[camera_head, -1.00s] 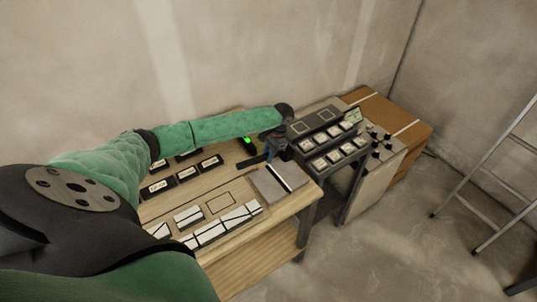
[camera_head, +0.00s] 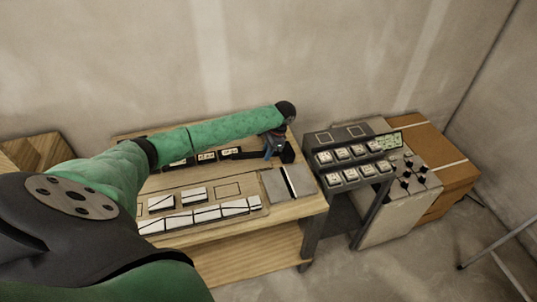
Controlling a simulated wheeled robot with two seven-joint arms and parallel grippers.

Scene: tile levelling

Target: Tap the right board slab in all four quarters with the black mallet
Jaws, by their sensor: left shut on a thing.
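My left gripper (camera_head: 272,146) reaches over the back right part of the wooden workbench. It is shut on the black mallet (camera_head: 288,153), whose dark head shows just right of the fingers. The mallet is behind the grey slabs; its exact height above the bench is hard to tell. At the bench's right end lie a left grey slab (camera_head: 273,186) and a right grey slab (camera_head: 302,180), with a white strip (camera_head: 289,182) and a dark line between them. Both slab tops are uncovered. My right gripper is not in view.
White tile pieces (camera_head: 207,214) lie in rows on the bench (camera_head: 282,212), beside an empty outlined square (camera_head: 228,190). Black labelled blocks (camera_head: 206,156) stand behind, partly hidden by my arm. A grey panel with several switches (camera_head: 350,165) and a brown box (camera_head: 425,150) stand right.

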